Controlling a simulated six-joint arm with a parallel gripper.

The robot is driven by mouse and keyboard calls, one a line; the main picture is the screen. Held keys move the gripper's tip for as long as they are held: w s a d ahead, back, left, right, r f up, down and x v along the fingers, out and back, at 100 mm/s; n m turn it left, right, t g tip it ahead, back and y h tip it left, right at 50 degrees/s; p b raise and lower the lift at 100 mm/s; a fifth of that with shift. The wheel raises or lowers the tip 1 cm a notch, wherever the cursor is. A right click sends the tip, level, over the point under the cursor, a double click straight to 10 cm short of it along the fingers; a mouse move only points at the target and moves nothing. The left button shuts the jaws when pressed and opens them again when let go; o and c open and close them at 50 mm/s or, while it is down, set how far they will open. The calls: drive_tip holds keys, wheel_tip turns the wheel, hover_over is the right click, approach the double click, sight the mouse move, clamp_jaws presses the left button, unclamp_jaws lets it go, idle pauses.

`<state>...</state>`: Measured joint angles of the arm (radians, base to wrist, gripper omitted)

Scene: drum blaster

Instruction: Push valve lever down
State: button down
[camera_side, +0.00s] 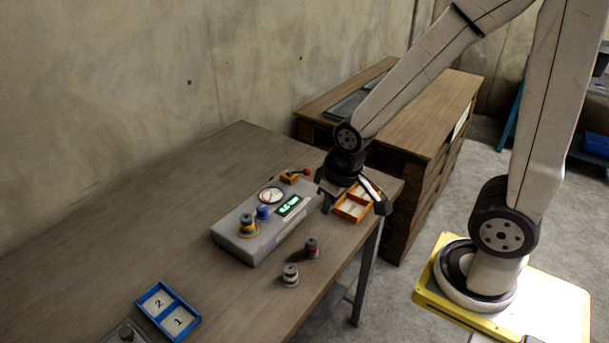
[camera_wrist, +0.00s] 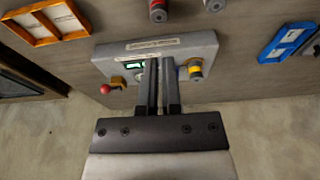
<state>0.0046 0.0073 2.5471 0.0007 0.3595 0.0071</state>
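The valve lever with its red knob (camera_side: 307,172) sticks out from an orange valve body (camera_side: 289,177) at the far end of the grey box (camera_side: 246,247). It looks roughly level or slightly raised in the side view. In the wrist view, the red knob (camera_wrist: 105,89) is left of the fingers, beside the orange valve body (camera_wrist: 118,82). My gripper (camera_side: 326,205) points down to the right of the lever, apart from it, near the orange tray. In the wrist view, the gripper fingers (camera_wrist: 161,62) are almost together with nothing visible between them.
The grey box carries a gauge (camera_side: 271,196), a green display (camera_side: 289,206), a blue knob (camera_side: 263,213) and a yellow-banded spool (camera_side: 247,226). An orange tray (camera_side: 341,210) lies at the right edge. Two spools stand in front; a blue numbered tray (camera_side: 194,324) lies nearer.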

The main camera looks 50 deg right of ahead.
drive_tip(key=w+d+m+g, duration=0.1)
drive_tip(key=w+d+m, duration=0.2)
drive_tip(key=w+d, duration=0.1)
drive_tip(key=w+d+r+m+g, duration=0.1)
drive_tip(key=w+d+m, duration=0.2)
drive_tip(key=w+d, duration=0.2)
drive_tip(key=w+d+r+m+g, duration=0.1)
drive_tip(key=w+d+m, duration=0.2)
drive_tip(key=w+d, duration=0.2)
drive_tip(key=shift+w+d+r+m+y, duration=0.15)
drive_tip(key=shift+w+m+y, duration=0.2)
drive_tip(key=shift+w, duration=0.5)
drive_tip(key=shift+w+d+m, duration=0.25)
drive_tip(key=shift+w+d, duration=0.05)
drive_tip(key=shift+d, duration=0.3)
drive_tip(key=shift+s+a+f, duration=0.15)
drive_tip(key=shift+f, duration=1.6)
drive_tip(key=shift+s+a+f, duration=0.1)
drive_tip(key=shift+a+f, duration=0.05)
drive_tip(key=shift+f, duration=1.55)
